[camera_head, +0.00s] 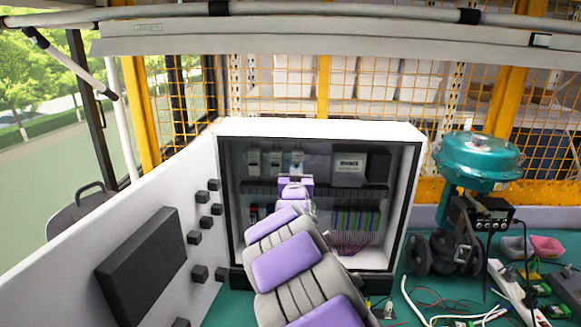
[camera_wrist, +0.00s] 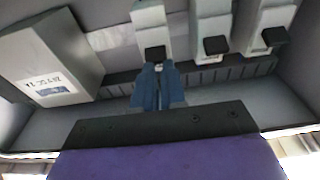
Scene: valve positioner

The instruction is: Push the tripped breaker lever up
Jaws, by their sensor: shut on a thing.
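Three pale breakers with black levers sit in a row inside the open cabinet, at the left (camera_head: 253,162), middle (camera_head: 275,162) and right (camera_head: 297,158) in the head view. In the wrist view, the breaker closest to the meter box (camera_wrist: 152,20) has its black lever (camera_wrist: 155,53) right at my blue fingertips. My gripper (camera_wrist: 158,68) is shut on this lever, with the fingers close together. The other two levers (camera_wrist: 216,45) (camera_wrist: 275,37) stand clear to the right. In the head view my purple-and-grey arm hides the gripper tips.
The meter box (camera_head: 349,168) sits right of the breakers, above bundled coloured wires (camera_head: 355,222). A slotted rail (camera_wrist: 205,78) runs close to my fingers. The white cabinet door (camera_head: 100,250) stands open at left. A teal valve actuator (camera_head: 478,160) stands at right.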

